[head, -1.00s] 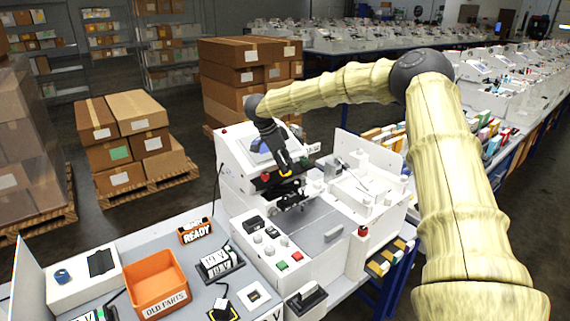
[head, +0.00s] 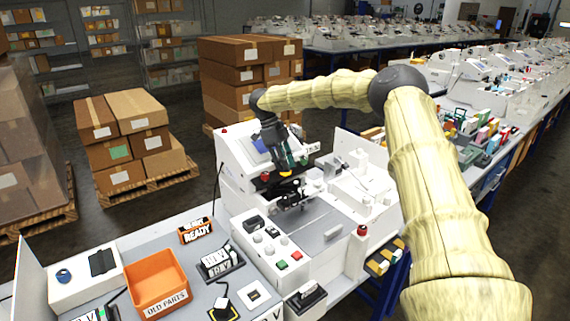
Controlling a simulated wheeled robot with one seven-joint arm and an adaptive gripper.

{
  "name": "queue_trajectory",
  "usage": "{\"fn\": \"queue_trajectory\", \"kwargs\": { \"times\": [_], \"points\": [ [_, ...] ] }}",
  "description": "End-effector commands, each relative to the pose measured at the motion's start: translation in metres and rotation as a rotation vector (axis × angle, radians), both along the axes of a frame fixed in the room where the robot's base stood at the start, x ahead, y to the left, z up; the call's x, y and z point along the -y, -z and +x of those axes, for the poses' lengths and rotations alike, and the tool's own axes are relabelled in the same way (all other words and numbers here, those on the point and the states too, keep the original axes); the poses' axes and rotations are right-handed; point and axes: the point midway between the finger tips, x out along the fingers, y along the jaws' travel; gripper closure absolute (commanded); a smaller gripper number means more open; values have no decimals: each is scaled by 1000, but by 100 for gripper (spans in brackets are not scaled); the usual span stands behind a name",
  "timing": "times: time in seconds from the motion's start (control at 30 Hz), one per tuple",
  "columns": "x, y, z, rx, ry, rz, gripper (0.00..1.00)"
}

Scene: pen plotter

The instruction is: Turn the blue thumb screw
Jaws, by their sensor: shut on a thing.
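My gripper (head: 286,171) points down at the dark pen carriage (head: 291,197) of the white plotter (head: 234,184). Its fingers are shut on a small part there, which fits the blue thumb screw. The fingers hide that part, so its blue colour and angle do not show. A separate small blue piece (head: 64,276) sits on a white block at the far left of the bench, well away from my gripper.
An orange OLD PARTS bin (head: 158,283) and a READY sign (head: 196,231) stand on the bench at left. A button panel (head: 268,243) is in front of the carriage. A red-topped post (head: 361,231) stands at right. Stacked boxes (head: 128,145) are behind.

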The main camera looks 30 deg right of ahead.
Motion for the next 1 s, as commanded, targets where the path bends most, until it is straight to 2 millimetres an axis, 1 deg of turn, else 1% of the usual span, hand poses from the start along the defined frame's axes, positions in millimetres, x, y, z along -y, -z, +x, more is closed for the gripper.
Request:
{"fn": "queue_trajectory", "kwargs": {
  "times": [0.2,0.5,0.73,1.0],
  "points": [
    [2,-1,1,5,207,1,100],
    [4,-1,1,5,452,1,100],
    [4,-2,1,6,576,0,100],
    [4,-3,1,6,642,0,100]
  ]
}}
